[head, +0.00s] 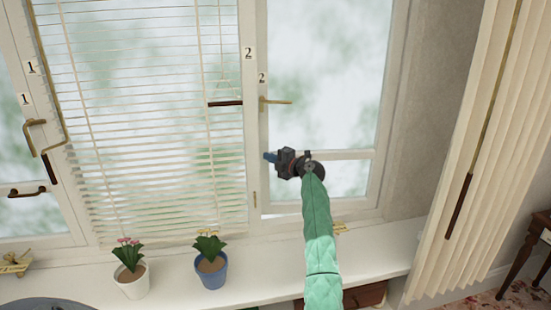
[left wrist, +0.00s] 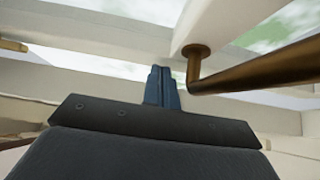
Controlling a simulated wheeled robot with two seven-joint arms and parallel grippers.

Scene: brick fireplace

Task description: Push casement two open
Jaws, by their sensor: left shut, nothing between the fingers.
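Casement two (head: 320,155) is the white framed window right of the blind, with a label 2 (head: 262,77) on its left stile. A brass lever handle (head: 276,100) points right from that stile. A thin bright strip shows under its bottom rail, at the left; I cannot tell how far it stands open. My left gripper (head: 270,157) is shut and empty in front of the casement's crossbar, below the handle, its blue fingertips toward the left stile. In the left wrist view the shut fingers (left wrist: 162,86) have a brass bar (left wrist: 255,72) close on their right. Touching is unclear.
A lowered slatted blind (head: 150,100) covers the window on the left, with a dark handle (head: 225,103) at its right edge. A white pot (head: 132,280) and a blue pot (head: 211,271) stand on the sill. Vertical blinds (head: 475,150) hang at the right.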

